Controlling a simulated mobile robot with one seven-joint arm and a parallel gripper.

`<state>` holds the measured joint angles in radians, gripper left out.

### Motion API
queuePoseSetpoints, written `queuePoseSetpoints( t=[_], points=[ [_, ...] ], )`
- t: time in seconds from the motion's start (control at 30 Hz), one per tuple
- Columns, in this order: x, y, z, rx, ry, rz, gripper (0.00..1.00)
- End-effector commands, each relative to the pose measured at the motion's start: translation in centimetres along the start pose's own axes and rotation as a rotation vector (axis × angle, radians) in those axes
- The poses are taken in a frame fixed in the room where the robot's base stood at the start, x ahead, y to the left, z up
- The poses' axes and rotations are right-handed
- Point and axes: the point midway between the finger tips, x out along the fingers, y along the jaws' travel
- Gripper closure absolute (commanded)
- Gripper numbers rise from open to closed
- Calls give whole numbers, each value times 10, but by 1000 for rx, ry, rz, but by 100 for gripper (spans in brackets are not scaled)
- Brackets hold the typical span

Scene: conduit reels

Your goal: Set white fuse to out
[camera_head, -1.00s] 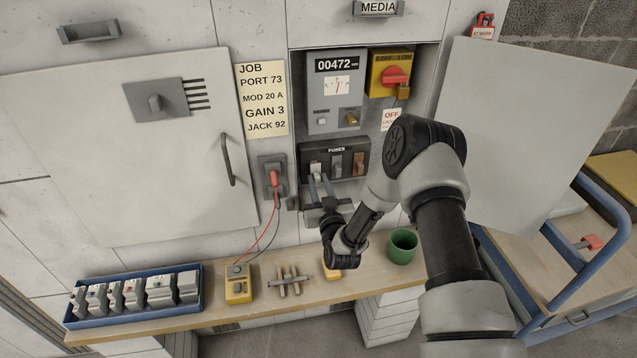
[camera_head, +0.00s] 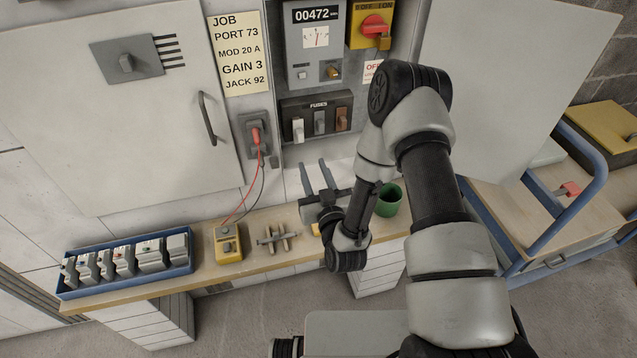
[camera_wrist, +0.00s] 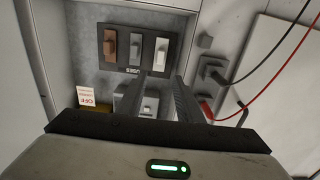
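The white fuse (camera_head: 298,130) is the leftmost of three fuse handles in the dark fuse panel (camera_head: 314,103), beside a grey fuse (camera_head: 319,122) and a brown fuse (camera_head: 342,118). All three handles look seated in the panel. In the wrist view the order is reversed, with the white fuse (camera_wrist: 161,53) at the right. My gripper (camera_head: 316,163) is open and empty, its fingers apart below the fuse panel. In the wrist view the gripper's fingertips (camera_wrist: 163,75) are just short of the white fuse and not touching it.
A red plug (camera_head: 256,138) with cables sits left of the panel. A yellow isolator with a red knob (camera_head: 374,26) is above right. The bench (camera_head: 200,275) carries a blue fuse tray (camera_head: 125,283), a yellow tester (camera_head: 228,250) and a green cup (camera_head: 389,198).

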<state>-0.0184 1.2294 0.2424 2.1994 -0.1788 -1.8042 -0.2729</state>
Motion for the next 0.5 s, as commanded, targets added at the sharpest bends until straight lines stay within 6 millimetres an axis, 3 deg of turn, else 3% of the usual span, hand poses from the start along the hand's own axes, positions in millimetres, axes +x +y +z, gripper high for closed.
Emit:
queuePoseSetpoints(
  t=[0.2, 0.5],
  points=[
    [-37, 0, 1, -1, -3, -1, 67],
    [-48, 0, 0, -1, 0, 0, 67]
  ],
)
